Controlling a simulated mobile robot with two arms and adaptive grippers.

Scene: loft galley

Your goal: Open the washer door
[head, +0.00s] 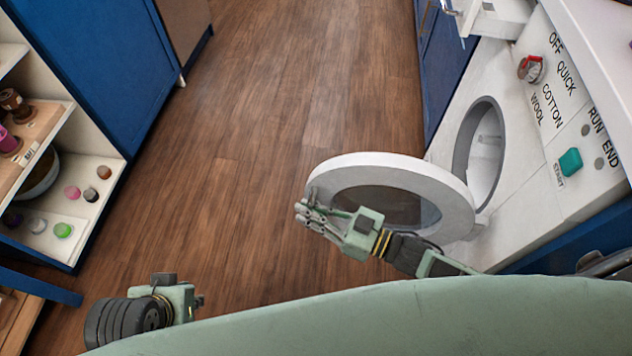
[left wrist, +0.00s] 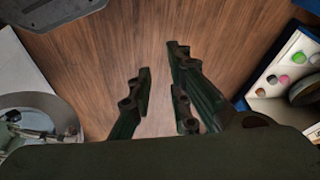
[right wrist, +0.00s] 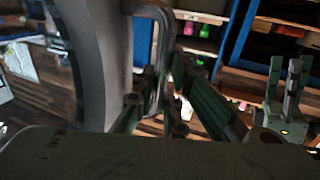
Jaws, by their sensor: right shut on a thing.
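The white washer (head: 545,190) stands at the right of the head view. Its round door (head: 355,163), a white ring with dark glass, stands swung wide out from the grey-rimmed opening (head: 487,145). My right gripper (head: 306,213) is at the door's outer edge and is shut on the door handle. In the right wrist view the curved grey handle (right wrist: 160,20) runs down between the fingers, beside the door ring (right wrist: 95,60). The fingers hide part of the handle. My left gripper (left wrist: 160,72) is open and empty over the floor, apart from the washer.
A blue shelf unit (head: 100,190) with jars and small coloured items stands at the left. The washer's panel has a red knob (head: 531,68) and a teal start button (head: 570,161). The wooden floor (head: 290,90) between is clear.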

